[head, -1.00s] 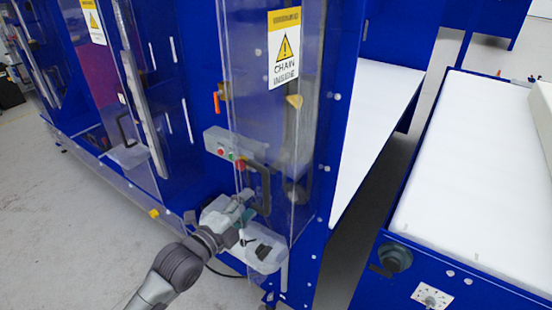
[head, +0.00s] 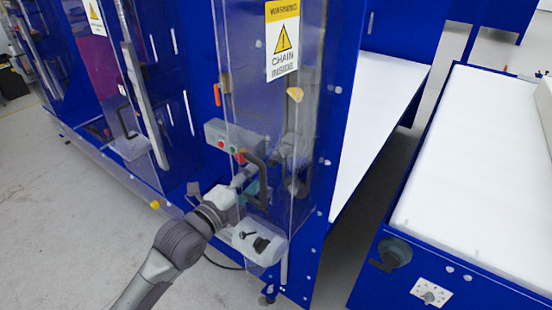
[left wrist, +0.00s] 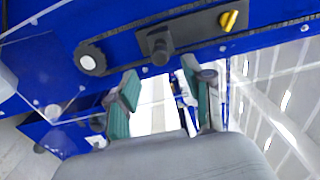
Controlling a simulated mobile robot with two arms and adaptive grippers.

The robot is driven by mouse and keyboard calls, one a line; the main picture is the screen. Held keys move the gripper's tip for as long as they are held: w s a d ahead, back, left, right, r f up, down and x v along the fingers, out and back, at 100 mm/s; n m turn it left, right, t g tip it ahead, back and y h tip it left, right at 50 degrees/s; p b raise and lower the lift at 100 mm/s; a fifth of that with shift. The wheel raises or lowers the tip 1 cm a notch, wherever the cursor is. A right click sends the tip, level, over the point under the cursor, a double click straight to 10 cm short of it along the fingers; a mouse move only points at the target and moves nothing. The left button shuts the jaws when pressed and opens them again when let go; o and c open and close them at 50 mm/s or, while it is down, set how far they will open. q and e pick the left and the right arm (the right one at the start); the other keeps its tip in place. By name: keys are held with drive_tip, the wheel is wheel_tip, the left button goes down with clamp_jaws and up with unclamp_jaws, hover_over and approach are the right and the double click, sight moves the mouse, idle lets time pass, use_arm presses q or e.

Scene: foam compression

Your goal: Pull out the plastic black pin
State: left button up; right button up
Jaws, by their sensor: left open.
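In the left wrist view, a black pin-like knob on a square plate (left wrist: 158,44) sticks out of the blue machine frame, just beyond the fingertips. My left gripper (left wrist: 158,88) is open, its two green-padded fingers apart with nothing between them. In the head view, my left gripper (head: 247,186) reaches in at the clear door, near the black door handle (head: 256,172), and its fingertips are partly hidden. Small black parts (head: 261,244) sit on a pale bracket below it; I cannot tell whether one is the pin. My right gripper is not in view.
The clear door with a warning sign (head: 283,40) stands close to my arm. A white conveyor (head: 470,170) is at right; open floor is at left.

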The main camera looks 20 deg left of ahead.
use_arm(q)
drive_tip(key=shift+x, duration=3.6)
drive_tip(key=shift+s, duration=0.1)
clamp_jaws()
drive_tip(key=shift+p+v, duration=1.05)
drive_tip(key=shift+v, duration=1.9)
